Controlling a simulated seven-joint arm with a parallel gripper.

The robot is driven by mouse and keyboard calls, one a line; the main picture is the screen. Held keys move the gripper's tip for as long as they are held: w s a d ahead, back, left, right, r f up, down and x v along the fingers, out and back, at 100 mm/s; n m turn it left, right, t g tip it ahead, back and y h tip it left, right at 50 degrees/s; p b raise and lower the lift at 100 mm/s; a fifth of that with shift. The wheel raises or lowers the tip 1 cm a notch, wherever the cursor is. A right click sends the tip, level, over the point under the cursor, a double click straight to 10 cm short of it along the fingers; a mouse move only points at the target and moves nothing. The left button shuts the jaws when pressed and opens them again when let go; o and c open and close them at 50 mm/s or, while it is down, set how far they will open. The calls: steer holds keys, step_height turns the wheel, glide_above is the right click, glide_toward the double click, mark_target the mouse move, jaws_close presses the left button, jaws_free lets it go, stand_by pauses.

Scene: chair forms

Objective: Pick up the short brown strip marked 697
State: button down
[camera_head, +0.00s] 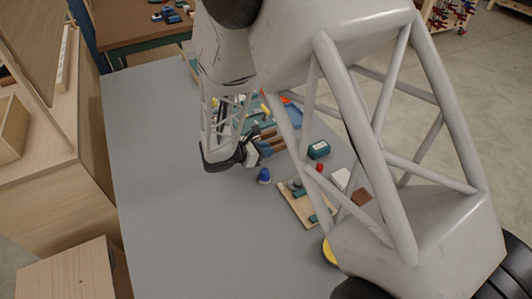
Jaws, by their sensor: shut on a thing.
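My gripper (257,153) is low over the grey table, left of the middle of the cluttered area. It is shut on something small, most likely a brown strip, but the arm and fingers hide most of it. Brown strips (274,143) show right beside the fingers, on their far right side. No number can be read on them, so I cannot tell which is marked 697. I cannot tell whether the held piece touches the table.
A blue-capped item (264,176) stands just in front of my gripper. A dark green box (319,150) and a wooden board (299,206) with parts lie to the right. My arm hides much of the right side. The table's left and front are clear.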

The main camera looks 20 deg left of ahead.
steer(key=shift+r, duration=4.15)
